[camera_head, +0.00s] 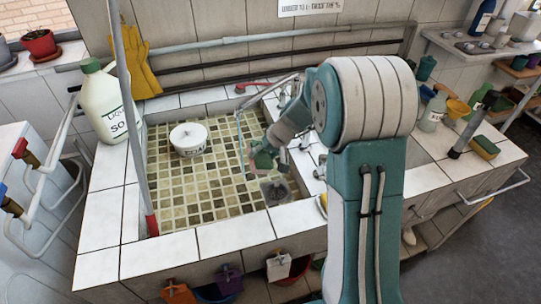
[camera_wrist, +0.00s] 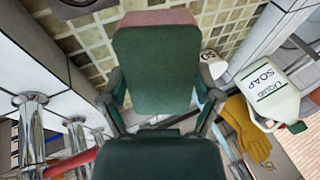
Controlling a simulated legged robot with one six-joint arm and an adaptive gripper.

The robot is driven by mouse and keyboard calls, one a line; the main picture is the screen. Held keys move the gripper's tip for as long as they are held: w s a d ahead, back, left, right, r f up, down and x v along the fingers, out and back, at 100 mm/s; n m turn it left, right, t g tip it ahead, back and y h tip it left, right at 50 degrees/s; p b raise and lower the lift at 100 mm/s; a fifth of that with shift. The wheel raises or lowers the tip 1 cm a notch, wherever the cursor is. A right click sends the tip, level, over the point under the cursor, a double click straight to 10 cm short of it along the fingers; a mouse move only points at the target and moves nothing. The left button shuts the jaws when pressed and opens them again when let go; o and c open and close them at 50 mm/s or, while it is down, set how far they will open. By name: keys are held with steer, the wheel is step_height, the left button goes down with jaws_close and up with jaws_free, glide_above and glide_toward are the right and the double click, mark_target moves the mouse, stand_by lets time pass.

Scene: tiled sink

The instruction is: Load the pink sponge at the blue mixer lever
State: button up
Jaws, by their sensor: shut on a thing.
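My gripper (camera_head: 270,150) is low over the tiled sink basin, on its right side. In the wrist view its two fingers (camera_wrist: 155,105) close on the sides of the pink sponge. The sponge shows a broad dark green face and a pink edge (camera_wrist: 157,18) at its far end. In the head view the sponge is small and partly hidden by the gripper. Chrome mixer fittings (camera_wrist: 32,108) stand at the left of the wrist view, with a red lever (camera_wrist: 70,162) below. That red lever also shows behind the sink (camera_head: 250,86). I cannot make out a blue lever clearly.
A white tub (camera_head: 188,138) stands in the basin (camera_head: 190,205). A liquid soap bottle (camera_head: 108,105) and yellow gloves (camera_head: 137,60) are at the back left. A pole (camera_head: 132,120) rises at the basin's left. A yellow-green sponge (camera_head: 484,148) lies on the right counter.

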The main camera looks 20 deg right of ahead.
steer(key=shift+w+a+f, duration=0.3)
steer(key=shift+w+a, duration=0.55)
steer(key=shift+a, duration=0.05)
steer(key=a, duration=0.1)
steer(key=w+a, duration=0.1)
steer(key=shift+w+a+f, duration=0.3)
steer(key=shift+w+a, duration=0.05)
steer(key=shift+a, duration=0.05)
steer(key=shift+s+d, duration=0.75)
steer(key=shift+d, duration=0.35)
steer(key=shift+s+d, duration=0.75)
steer(key=shift+d, duration=0.4)
steer(key=shift+s+d, duration=0.75)
steer(key=shift+d, duration=0.35)
steer(key=s+d+r, duration=0.2)
steer(key=d+r, duration=0.2)
steer(key=shift+s, duration=0.35)
